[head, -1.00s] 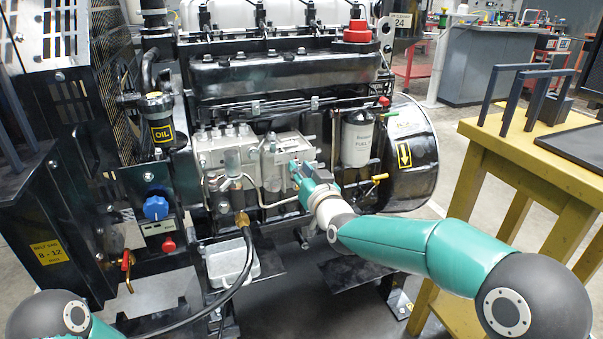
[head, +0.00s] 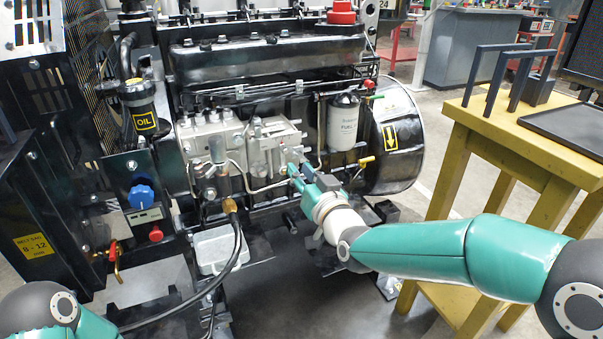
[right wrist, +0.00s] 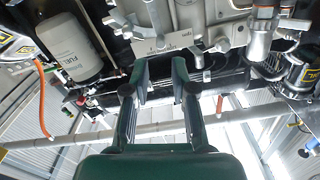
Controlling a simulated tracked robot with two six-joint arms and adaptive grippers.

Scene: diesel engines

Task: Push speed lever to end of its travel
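The grey injection pump (head: 235,140) sits on the side of the black diesel engine. My right gripper (head: 293,172) is in front of the pump's right end, with its fingers pointing at the engine. In the right wrist view my right gripper (right wrist: 160,68) has its two dark fingers apart, with nothing between them. Just beyond the fingertips is a light plate with small markings (right wrist: 165,45). A grey metal lever-like part (right wrist: 122,22) stands at the plate's left; I cannot tell for sure that it is the speed lever. Contact is not clear. My left gripper is out of view.
A white fuel filter (head: 343,122) hangs right of the pump, close to my right gripper. A black hose (head: 232,240) curves below the pump. A yellow table (head: 530,155) stands at the right.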

